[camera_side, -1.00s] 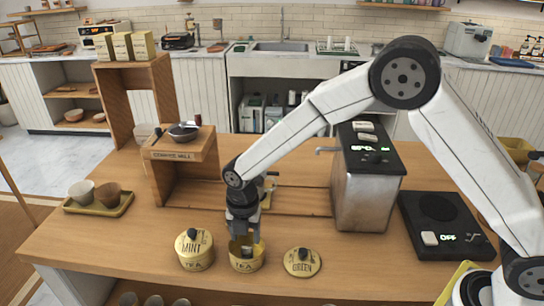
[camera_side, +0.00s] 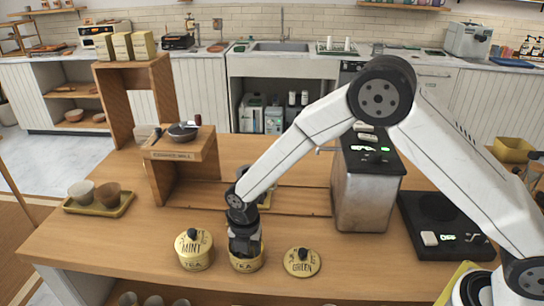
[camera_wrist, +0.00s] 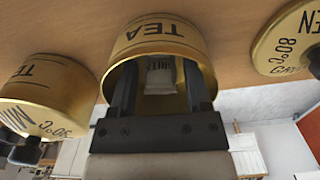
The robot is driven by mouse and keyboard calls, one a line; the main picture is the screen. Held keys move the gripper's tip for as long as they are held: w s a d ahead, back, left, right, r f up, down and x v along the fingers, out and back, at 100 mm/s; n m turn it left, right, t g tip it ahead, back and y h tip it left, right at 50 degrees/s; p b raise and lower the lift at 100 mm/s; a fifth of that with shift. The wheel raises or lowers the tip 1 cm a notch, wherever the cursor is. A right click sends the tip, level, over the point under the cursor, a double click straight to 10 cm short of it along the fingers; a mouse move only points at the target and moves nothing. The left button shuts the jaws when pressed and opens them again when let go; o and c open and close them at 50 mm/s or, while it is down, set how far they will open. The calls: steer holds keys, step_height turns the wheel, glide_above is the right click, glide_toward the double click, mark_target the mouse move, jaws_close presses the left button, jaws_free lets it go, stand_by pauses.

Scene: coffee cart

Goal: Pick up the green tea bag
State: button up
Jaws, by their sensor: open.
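The open gold tea tin (camera_side: 247,263) stands on the wooden counter, with its mouth facing my gripper in the wrist view (camera_wrist: 150,30). A pale tea bag (camera_wrist: 161,76) with small dark print shows inside it. My gripper (camera_wrist: 160,85) is open, its two dark fingers reaching into the tin, one on each side of the tea bag. In the side view my gripper (camera_side: 246,250) points down into the tin and hides its inside. The gold lid marked GREEN (camera_side: 302,262) lies on the counter right of the tin.
The closed MINT tin (camera_side: 194,250) stands close on the left of the open tin. A metal boiler (camera_side: 365,195) and a dark scale (camera_side: 440,228) stand at the right. A tray with two cups (camera_side: 98,205) is at the left.

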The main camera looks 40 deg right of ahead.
steer(key=shift+c, duration=0.2)
jaws_close()
steer(key=shift+r, duration=5.05)
